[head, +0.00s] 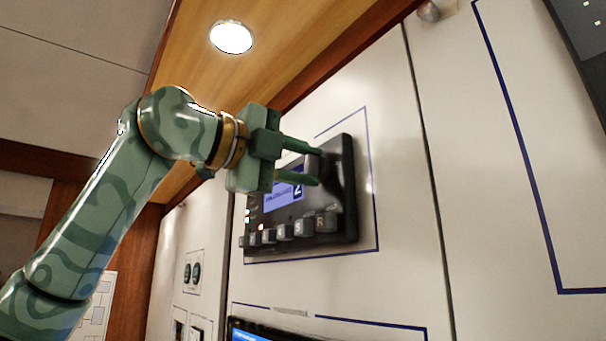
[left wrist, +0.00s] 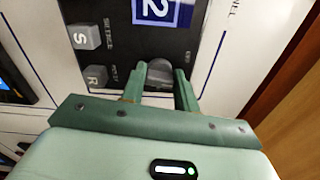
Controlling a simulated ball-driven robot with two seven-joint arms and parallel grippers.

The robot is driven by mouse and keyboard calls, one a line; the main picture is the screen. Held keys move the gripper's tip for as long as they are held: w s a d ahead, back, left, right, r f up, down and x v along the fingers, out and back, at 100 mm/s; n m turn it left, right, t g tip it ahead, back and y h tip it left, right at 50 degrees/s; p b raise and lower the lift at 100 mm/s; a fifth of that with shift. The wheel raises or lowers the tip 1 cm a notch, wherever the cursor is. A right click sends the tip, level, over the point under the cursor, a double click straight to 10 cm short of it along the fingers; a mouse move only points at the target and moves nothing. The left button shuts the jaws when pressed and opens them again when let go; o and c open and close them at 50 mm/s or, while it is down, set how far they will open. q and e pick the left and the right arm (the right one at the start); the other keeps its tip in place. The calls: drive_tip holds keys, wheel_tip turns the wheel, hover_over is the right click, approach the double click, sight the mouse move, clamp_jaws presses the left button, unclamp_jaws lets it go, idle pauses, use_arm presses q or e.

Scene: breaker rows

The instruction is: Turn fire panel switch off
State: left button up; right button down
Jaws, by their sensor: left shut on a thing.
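The fire panel (head: 346,195) is a black box on the white wall, with a lit blue display showing a large 2 and a row of grey square buttons. Its grey rotary switch (left wrist: 160,71) shows between my fingers in the left wrist view. My left gripper (head: 318,166) reaches in from the left to the panel's right part, and it also shows in the left wrist view (left wrist: 160,82). Its two green fingers are shut on the switch, one on each side. In the head view the fingers partly hide the switch and display. My right gripper is not in view.
A wooden ceiling strip with a round lamp (head: 231,37) runs above the panel. Another screen (head: 250,333) sits below it, and a dark panel (head: 585,45) is at the top right. The white wall right of the fire panel is clear.

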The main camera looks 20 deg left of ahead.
use_arm(q)
drive_tip(key=shift+n+b, duration=0.4)
drive_tip(key=shift+n, duration=0.4)
drive_tip(key=o, duration=1)
drive_tip(key=shift+c, duration=0.2)
drive_tip(key=b+v, duration=0.3)
drive_tip(key=v, duration=1.3)
drive_tip(key=shift+a, duration=0.2)
drive_tip(key=shift+f, duration=0.1)
